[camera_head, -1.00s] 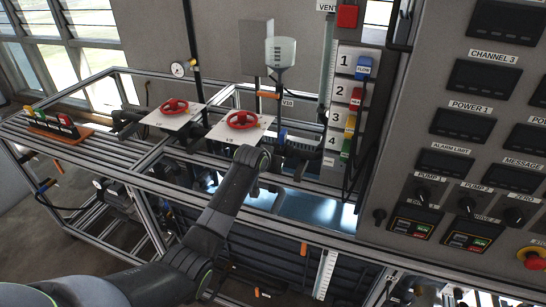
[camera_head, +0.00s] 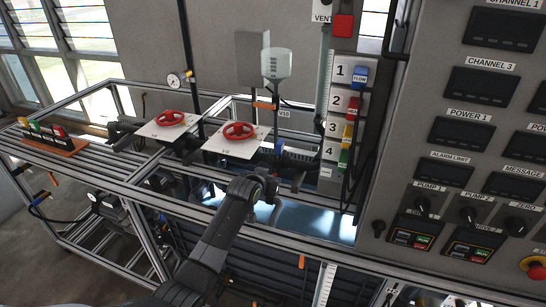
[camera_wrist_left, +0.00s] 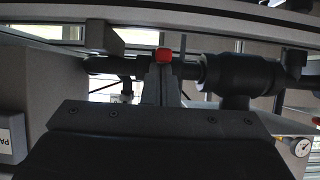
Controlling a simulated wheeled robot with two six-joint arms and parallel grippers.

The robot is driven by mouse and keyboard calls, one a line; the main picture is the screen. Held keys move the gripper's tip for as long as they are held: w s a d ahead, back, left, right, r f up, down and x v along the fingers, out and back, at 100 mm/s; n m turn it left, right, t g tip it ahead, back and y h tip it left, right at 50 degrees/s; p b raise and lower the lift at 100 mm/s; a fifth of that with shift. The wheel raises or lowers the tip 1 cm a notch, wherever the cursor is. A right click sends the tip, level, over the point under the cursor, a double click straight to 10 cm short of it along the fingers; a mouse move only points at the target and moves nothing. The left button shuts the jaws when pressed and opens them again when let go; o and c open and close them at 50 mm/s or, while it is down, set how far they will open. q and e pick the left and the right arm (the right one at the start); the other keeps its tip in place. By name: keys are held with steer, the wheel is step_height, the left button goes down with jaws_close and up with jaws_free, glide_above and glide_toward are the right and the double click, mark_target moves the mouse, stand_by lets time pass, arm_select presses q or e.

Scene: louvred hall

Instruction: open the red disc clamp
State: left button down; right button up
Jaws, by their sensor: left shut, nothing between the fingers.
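In the left wrist view a small red piece (camera_wrist_left: 165,54) shows just past the tips of my left gripper (camera_wrist_left: 163,72). It may be part of the red disc clamp; its disc shape is not clear, and I cannot tell whether the fingers touch it. The fingers are together with nothing between them. In the head view the end of my left arm (camera_head: 255,187) is below and in front of the right red handwheel (camera_head: 239,130); its fingertips are hard to make out. A second red handwheel (camera_head: 170,118) sits to the left. My right gripper is not in view.
A dark pipe fitting (camera_wrist_left: 237,75) lies right of the fingers in the wrist view. A metal frame rail (camera_head: 290,240) runs below the arm. The instrument panel (camera_head: 455,150) stands at the right, and a rack of coloured pieces (camera_head: 52,142) is far left.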

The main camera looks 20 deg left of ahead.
arm_select(q)
steer(key=shift+f, duration=0.1)
steer(key=shift+r+p, duration=0.55)
steer(key=shift+r, duration=0.05)
steer(key=r+p, duration=0.1)
steer(key=r, duration=0.1)
steer(key=r+p, duration=0.1)
steer(key=p, duration=0.1)
steer(key=shift+w+r, duration=0.35)
steer(key=s+f+b+v, duration=0.1)
steer(key=b+v, duration=0.1)
steer(key=v, duration=0.7)
steer(key=shift+s, duration=0.2)
